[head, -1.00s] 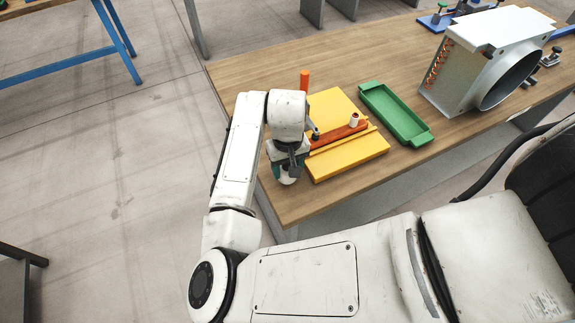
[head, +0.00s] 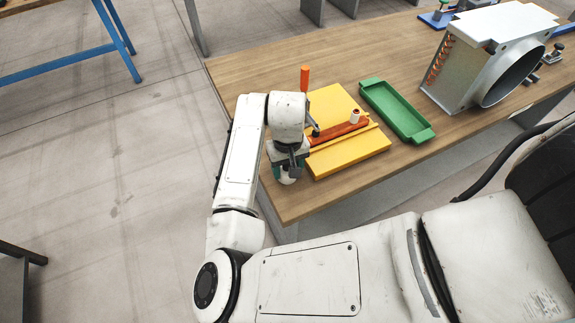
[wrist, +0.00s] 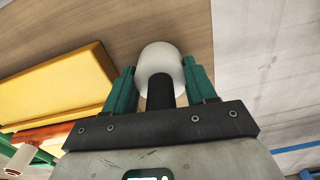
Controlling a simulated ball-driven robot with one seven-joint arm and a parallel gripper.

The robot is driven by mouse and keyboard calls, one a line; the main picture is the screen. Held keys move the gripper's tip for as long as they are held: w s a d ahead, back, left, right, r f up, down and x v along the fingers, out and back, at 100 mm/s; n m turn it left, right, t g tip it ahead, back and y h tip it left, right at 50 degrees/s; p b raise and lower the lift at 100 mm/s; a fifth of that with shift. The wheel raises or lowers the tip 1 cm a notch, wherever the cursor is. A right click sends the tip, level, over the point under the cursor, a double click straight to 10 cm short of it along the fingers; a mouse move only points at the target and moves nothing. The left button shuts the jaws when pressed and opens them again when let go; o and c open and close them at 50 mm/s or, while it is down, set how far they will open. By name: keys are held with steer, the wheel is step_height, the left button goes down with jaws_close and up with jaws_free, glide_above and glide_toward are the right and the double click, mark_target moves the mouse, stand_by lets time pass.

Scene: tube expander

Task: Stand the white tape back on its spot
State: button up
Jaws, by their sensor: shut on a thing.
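The white tape (wrist: 160,62) is a white rounded roll between the green fingers of my gripper (wrist: 160,80) in the wrist view. My gripper is shut on it, with a finger on each side. In the head view my gripper (head: 285,173) is at the table's near left corner, left of the yellow board, and a little of the white tape (head: 287,181) shows below it. Whether the tape touches the wood is not clear. The tape's own spot cannot be made out.
The yellow board (head: 360,157) carries a red bar (head: 340,131) with a small white piece (head: 354,115). An orange upright handle (head: 304,78) stands behind it. A green tray (head: 398,112) and a metal duct box (head: 462,72) are further right. Bare wooden table (head: 350,65) lies behind.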

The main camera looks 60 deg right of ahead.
steer(key=o, duration=1.4)
step_height(320, 180, up, 5)
steer(key=p, duration=0.4)
steer(key=shift+r+p, duration=0.2)
steer(key=shift+p, duration=0.1)
steer(key=shift+r, duration=1.25)
steer(key=shift+d, duration=0.1)
